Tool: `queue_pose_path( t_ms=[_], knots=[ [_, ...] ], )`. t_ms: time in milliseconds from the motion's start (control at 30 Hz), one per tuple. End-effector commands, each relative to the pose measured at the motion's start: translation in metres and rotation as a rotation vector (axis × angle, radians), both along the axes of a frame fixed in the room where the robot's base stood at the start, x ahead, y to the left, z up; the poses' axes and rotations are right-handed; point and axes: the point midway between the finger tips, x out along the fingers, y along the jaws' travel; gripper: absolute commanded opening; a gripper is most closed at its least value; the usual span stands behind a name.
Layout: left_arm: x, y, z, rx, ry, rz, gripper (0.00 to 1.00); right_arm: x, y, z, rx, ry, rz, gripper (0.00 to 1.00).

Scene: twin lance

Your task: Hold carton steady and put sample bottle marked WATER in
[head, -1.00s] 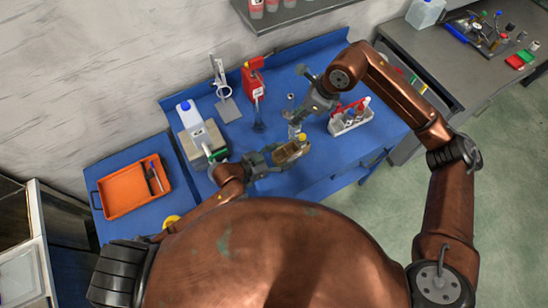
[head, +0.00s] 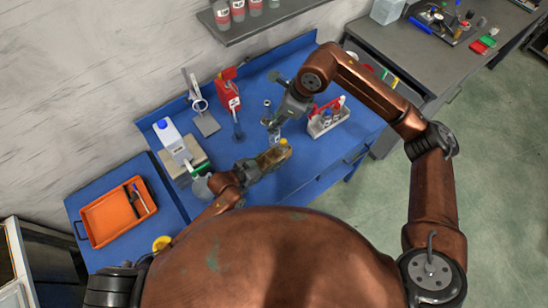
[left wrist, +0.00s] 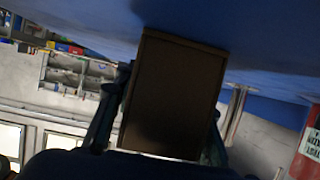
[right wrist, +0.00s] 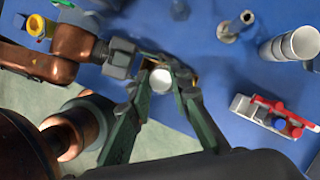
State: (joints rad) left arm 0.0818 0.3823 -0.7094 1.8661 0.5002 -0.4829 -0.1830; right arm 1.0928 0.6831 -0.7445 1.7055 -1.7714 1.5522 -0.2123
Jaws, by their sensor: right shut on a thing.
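The tan carton (head: 270,160) is at the end of my left arm, over the front of the blue bench. In the left wrist view its dark brown side (left wrist: 172,95) fills the space between the fingers. My left gripper (head: 248,172) has a finger against each side of it. My right gripper (head: 272,126) is shut on a small pale bottle (head: 275,139), just behind the carton's far side. In the right wrist view its round white top (right wrist: 162,80) sits between the fingertips, with tan carton edges beside it. Its label cannot be read. A yellow spot shows at the carton's right end.
A rack with red-handled parts (head: 326,118) stands to the right. A white blue-capped bottle (head: 170,138) stands on a scale at the left, near an orange tray (head: 112,215). A stand (head: 203,112) and red device (head: 229,95) are at the back.

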Motion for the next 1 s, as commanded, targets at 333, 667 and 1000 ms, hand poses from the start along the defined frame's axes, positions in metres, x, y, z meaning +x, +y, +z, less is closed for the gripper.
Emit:
queue_pose_path(
  t_ms=[333, 667, 1000],
  knots=[
    [0.0, 0.0, 0.0, 0.0, 0.0, 0.0, 0.13, 0.0, 0.0, 0.0, 0.001, -0.001, 0.001, 0.0],
    [0.0, 0.0, 0.0, 0.0, 0.0, 0.0, 0.13, -0.026, 0.034, -0.034, 0.007, 0.002, 0.236, 0.0],
    [0.0, 0.0, 0.0, 0.0, 0.0, 0.0, 0.13, -0.031, 0.039, -0.053, 0.009, 0.0, 0.281, 0.0]
  ],
)
